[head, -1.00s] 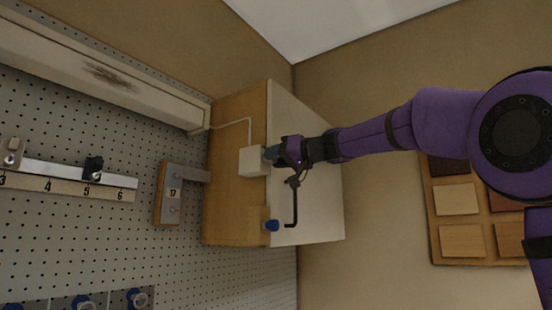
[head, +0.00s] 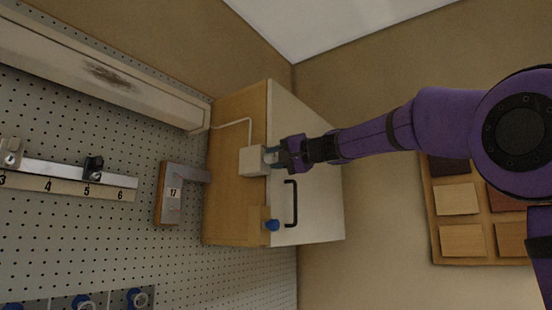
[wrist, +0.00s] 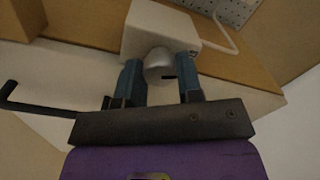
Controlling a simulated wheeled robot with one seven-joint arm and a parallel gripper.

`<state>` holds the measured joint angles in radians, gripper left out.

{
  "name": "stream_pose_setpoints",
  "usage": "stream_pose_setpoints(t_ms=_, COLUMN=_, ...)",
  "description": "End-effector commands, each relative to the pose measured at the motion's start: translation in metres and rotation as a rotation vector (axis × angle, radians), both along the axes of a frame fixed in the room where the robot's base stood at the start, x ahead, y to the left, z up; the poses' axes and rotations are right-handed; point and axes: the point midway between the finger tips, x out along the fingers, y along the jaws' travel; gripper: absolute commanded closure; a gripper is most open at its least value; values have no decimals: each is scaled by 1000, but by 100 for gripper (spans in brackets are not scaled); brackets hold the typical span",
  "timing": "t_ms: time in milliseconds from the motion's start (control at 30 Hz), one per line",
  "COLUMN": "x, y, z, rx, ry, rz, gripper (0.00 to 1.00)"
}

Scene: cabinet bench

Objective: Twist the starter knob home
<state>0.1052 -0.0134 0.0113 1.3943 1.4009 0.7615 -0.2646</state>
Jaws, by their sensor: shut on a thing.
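The starter knob (wrist: 158,64) is a pale grey round knob on the face of a white box (wrist: 147,25). A short dark mark shows beside its lower right edge in the wrist view. My gripper (wrist: 160,78) has one blue finger on each side of the knob and is shut on it. In the head view my gripper (head: 272,156) reaches the white box (head: 253,161) from the right, and its fingers hide most of the knob.
The box sits on a wooden cabinet (head: 235,175) with a pale door and a black handle (head: 291,204). A blue knob (head: 272,225) is below. A bracket marked 17 (head: 172,193) stands to the left. Wood samples (head: 460,240) hang at right.

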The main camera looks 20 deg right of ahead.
Motion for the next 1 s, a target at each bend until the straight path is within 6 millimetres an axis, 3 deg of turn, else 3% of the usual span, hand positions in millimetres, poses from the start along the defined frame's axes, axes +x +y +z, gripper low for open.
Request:
stream_pose_setpoints(t_ms=500, x=0, y=0, z=-1, rx=262, ry=191, rz=-2, gripper=90)
stream_pose_setpoints(t_ms=1000, x=0, y=0, z=-1, rx=306, ry=225, rz=-1, gripper=90)
